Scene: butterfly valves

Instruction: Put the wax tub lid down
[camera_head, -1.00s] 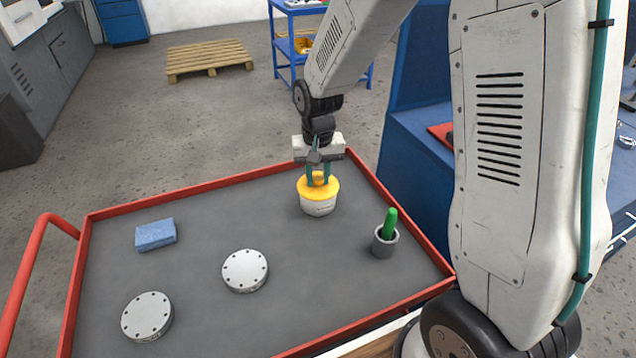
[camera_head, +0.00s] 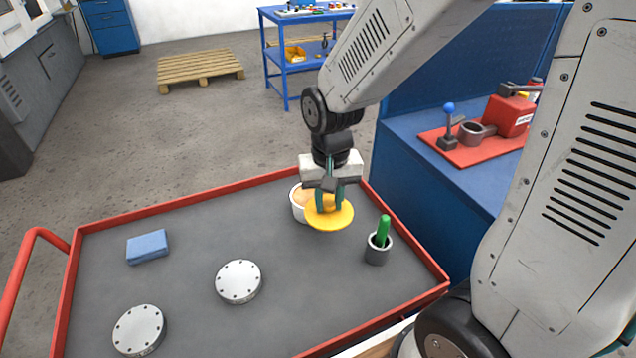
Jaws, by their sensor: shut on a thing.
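My gripper (camera_head: 331,205) is shut on the yellow wax tub lid (camera_head: 330,221), with its fingers on the lid's middle. The lid is off the tub and in front of it, slightly to the right. The white wax tub (camera_head: 297,207) stands on the cart's grey top near the far edge, with pale orange wax showing inside. The lid and my gripper hide part of the tub. I cannot tell whether the lid touches the cart top or hangs just above it.
The red-rimmed cart (camera_head: 190,313) also carries a blue block (camera_head: 147,247), two flanged discs (camera_head: 238,282) (camera_head: 139,330) and a grey cup (camera_head: 377,251) holding a green stick (camera_head: 383,230). The cup is close right of the lid. The cart top is clear between the block and the tub.

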